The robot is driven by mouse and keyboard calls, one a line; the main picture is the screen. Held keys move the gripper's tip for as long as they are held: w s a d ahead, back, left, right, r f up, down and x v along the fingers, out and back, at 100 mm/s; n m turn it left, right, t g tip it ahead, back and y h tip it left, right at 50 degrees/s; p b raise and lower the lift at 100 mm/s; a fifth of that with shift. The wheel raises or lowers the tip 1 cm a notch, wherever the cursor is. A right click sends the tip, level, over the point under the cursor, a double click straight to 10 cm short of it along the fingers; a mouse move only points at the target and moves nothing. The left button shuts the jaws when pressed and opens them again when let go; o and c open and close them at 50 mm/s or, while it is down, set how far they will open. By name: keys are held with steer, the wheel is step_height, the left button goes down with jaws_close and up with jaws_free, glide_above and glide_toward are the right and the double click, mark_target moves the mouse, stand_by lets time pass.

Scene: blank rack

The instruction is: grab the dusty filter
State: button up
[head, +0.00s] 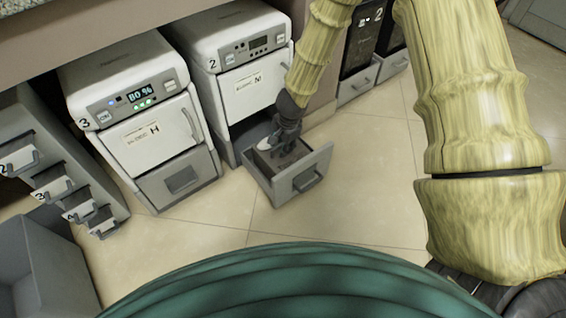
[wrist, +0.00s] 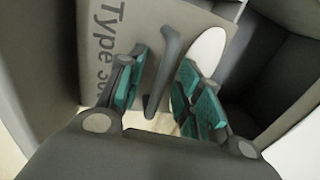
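The pulled-out drawer (head: 300,183) of machine 2 holds what looks like the filter, a grey-brown panel (wrist: 95,55) printed "Type 30…", the rest of the text hidden. A dark bar handle (wrist: 165,70) rises from the panel. My gripper (head: 286,140) reaches down into the drawer. In the wrist view my gripper (wrist: 160,78) is open, its teal-padded fingers on either side of the handle with gaps visible. A white oval patch (wrist: 208,50) lies beside the right finger. I cannot tell whether the panel is dusty. The arm hides part of the drawer in the head view.
Machine 2 (head: 255,92) stands behind the drawer, with machine 3 (head: 150,140) on its left, its lower drawer shut. Dark units (head: 360,55) stand to the right. Numbered handles (head: 52,185) and a grey bin (head: 45,265) are at left. The tiled floor (head: 365,180) is clear.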

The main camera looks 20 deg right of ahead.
steer(key=shift+f, duration=0.1)
jaws_close()
stand_by(0.7)
